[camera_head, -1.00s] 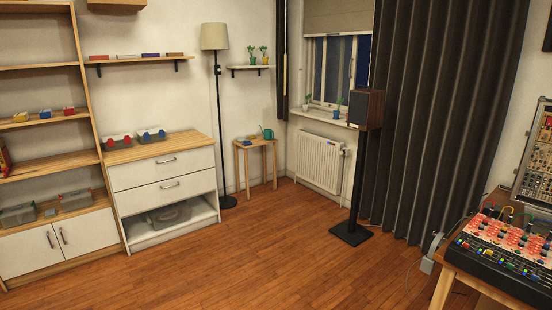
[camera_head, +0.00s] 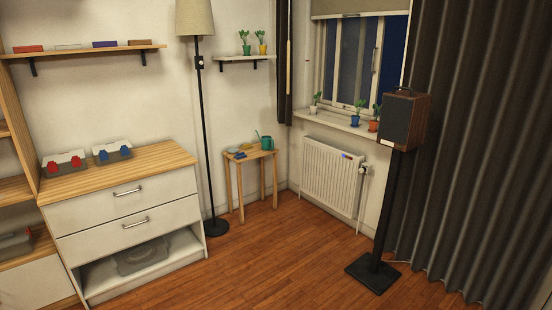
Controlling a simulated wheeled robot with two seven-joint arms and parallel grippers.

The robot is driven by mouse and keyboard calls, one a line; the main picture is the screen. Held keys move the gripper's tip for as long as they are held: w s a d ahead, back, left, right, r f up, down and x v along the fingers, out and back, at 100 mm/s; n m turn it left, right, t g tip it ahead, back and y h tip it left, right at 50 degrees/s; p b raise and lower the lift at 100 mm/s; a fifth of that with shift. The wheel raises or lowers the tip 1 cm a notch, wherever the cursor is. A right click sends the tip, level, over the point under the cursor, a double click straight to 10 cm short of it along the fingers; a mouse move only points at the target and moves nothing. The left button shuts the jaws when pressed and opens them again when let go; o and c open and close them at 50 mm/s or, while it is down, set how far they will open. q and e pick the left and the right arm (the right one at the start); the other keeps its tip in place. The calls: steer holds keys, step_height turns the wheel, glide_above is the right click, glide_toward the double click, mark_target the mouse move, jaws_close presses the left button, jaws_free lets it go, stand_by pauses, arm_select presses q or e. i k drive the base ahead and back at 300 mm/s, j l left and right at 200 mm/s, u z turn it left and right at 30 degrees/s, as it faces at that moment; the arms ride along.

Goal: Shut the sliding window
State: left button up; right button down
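The window (camera_head: 350,62) is in the corner ahead, upper right of the view, with white frame bars and dark panes. A lowered blind (camera_head: 350,8) covers its top. A dark curtain (camera_head: 460,130) and a speaker (camera_head: 403,120) stand close to its right side. I cannot tell whether the sash is open or shut. Neither of my grippers is in view.
Potted plants (camera_head: 356,112) stand on the window sill (camera_head: 335,120) above a white radiator (camera_head: 330,170). The speaker's stand (camera_head: 375,268) rises from the floor at right. A small wooden table (camera_head: 250,155), floor lamp (camera_head: 205,130) and drawer unit (camera_head: 125,200) are left. The wooden floor (camera_head: 275,265) between is clear.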

mark_target(360, 46)
steer(key=i, duration=4.5)
